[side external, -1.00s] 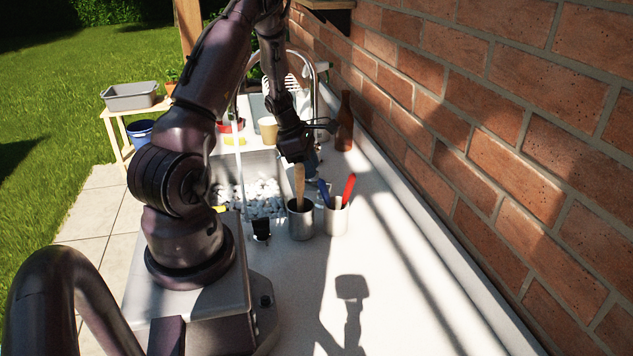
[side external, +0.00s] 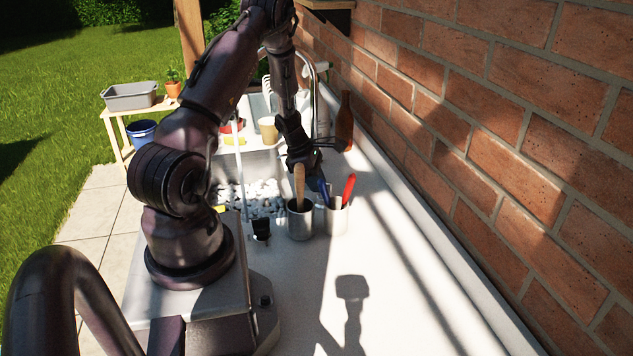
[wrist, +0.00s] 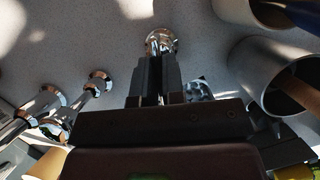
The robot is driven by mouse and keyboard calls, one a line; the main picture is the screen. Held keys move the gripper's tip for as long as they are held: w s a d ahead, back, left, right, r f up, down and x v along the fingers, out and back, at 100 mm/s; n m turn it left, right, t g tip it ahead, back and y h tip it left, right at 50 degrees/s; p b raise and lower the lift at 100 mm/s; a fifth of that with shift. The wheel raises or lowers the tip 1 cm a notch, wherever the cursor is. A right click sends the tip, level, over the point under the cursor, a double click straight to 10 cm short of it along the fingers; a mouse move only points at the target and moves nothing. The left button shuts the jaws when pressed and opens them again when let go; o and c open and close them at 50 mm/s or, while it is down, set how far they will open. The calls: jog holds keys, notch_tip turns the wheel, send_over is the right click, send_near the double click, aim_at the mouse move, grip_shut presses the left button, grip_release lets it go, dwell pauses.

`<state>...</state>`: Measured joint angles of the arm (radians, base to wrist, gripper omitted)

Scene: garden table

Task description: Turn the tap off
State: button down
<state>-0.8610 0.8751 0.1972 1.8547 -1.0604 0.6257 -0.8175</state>
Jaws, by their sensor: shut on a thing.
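The tap's chrome spout (side external: 315,90) arches over the sink in the side external view. A thin pale stream (side external: 242,165), which looks like water, hangs down on its left side into the sink. My gripper (side external: 305,163) is low over the counter just behind the cups, its fingertips hidden there. In the wrist view my gripper (wrist: 160,66) has its fingers close together at a round chrome tap knob (wrist: 162,40). It is shut on this knob, though the contact is partly hidden by the fingers. More chrome fittings (wrist: 99,82) show at left.
A metal cup (side external: 300,221) with a wooden-handled tool and another cup (side external: 336,219) with red- and blue-handled tools stand close in front of my gripper. A brown bottle (side external: 345,125) stands behind it, near the brick wall (side external: 480,120).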

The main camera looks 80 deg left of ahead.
jog(key=m, duration=0.2)
jog(key=m+g+h, duration=0.1)
jog(key=m, duration=0.3)
jog(key=shift+w+a+m+g+h, duration=0.25)
jog(key=shift+a+m+g+h, duration=0.05)
jog(key=shift+a+h, duration=0.1)
jog(key=m, duration=0.2)
jog(key=m+g, duration=0.1)
jog(key=m, duration=0.1)
jog(key=m+g+h, duration=0.1)
jog(key=m, duration=0.1)
jog(key=shift+w+a, duration=0.1)
jog(key=shift+w, duration=0.3)
jog(key=shift+m, duration=0.3)
jog(key=c, duration=1.2)
grip_release()
jog(key=v, duration=1.3)
jog(key=shift+w, duration=0.2)
